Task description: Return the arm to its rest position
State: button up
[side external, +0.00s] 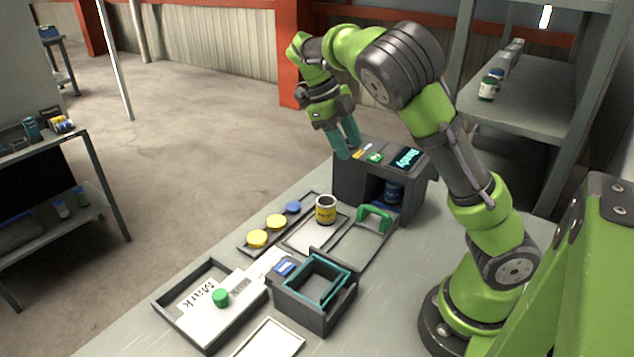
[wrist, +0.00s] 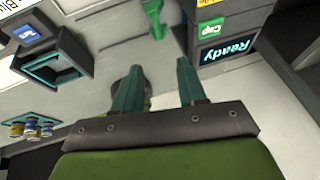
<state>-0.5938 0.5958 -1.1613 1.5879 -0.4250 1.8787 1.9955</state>
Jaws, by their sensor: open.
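My gripper (side external: 349,151) hangs at the end of my raised, bent arm, with its teal fingers pointing down close above the front top edge of a dark machine (side external: 350,185). The fingers stand apart and hold nothing. The wrist view shows the two fingers (wrist: 158,70) spread, with the bench between them. The machine's "Ready" display (side external: 408,158) is lit, and it also shows in the wrist view (wrist: 226,48). A green "Cap" button (side external: 375,157) sits beside it. I cannot tell whether a fingertip touches the machine.
A dark blue jar (side external: 393,192) stands inside the machine. A yellow-labelled jar (side external: 326,209), a green handle (side external: 375,217), yellow lids (side external: 257,238), a blue lid (side external: 293,207), a teal-edged bin (side external: 315,300) and a tray (side external: 205,340) with a green cap occupy the bench. Shelving (side external: 530,110) stands behind.

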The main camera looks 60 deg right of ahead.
jog(key=s+a+f+n+t+y, duration=0.1)
jog(key=a+f+n+t+y, duration=0.15)
jog(key=n, duration=0.75)
jog(key=s+a+f+n+t+y, duration=0.15)
jog(key=a+n, duration=0.25)
jog(key=n, duration=0.5)
jog(key=s+a+r+n+t, duration=0.7)
jog(key=s+a+r+n, duration=0.1)
jog(key=n, duration=0.5)
jog(key=shift+s+a+t, duration=0.15)
jog(key=shift+a+t, duration=0.25)
jog(key=shift+a, duration=0.35)
